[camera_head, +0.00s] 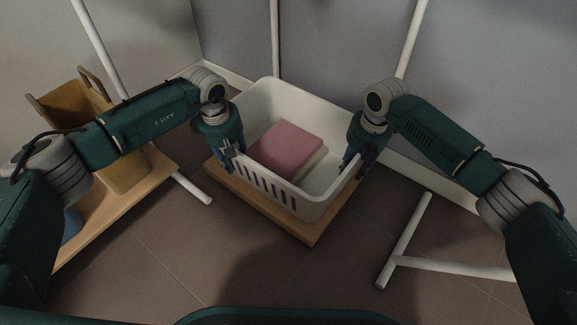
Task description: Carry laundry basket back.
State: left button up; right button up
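The white laundry basket (327,195) stands on a low wooden board (301,230) in the middle of the view. A folded pink cloth (286,147) lies in it on top of a cream one (309,165). My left gripper (229,162) points down at the basket's left rim. My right gripper (352,160) points down at the basket's right rim. Both overlap the rim, with fingers partly hidden. I cannot tell whether either one grips the rim.
At the left, a tan bin with handles (124,172) stands on a wooden surface (110,217). White metal legs stand at the left and right; one foot (405,240) lies right of the basket. Grey panels (330,40) rise behind it. The tiled floor in front is clear.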

pick_arm(q)
jog(key=r, duration=0.7)
jog(key=s+r, duration=0.1)
jog(key=r, duration=0.2)
jog(key=shift+a+r, duration=0.35)
jog(key=shift+r, duration=0.55)
pick_arm(e)
jog(key=shift+r, duration=0.15)
jog(key=r, duration=0.7)
jog(key=d+r, duration=0.1)
jog(key=r, duration=0.3)
jog(key=shift+s+r, duration=0.35)
jog(key=shift+s, duration=0.05)
pick_arm(q)
jog(key=shift+r, duration=0.15)
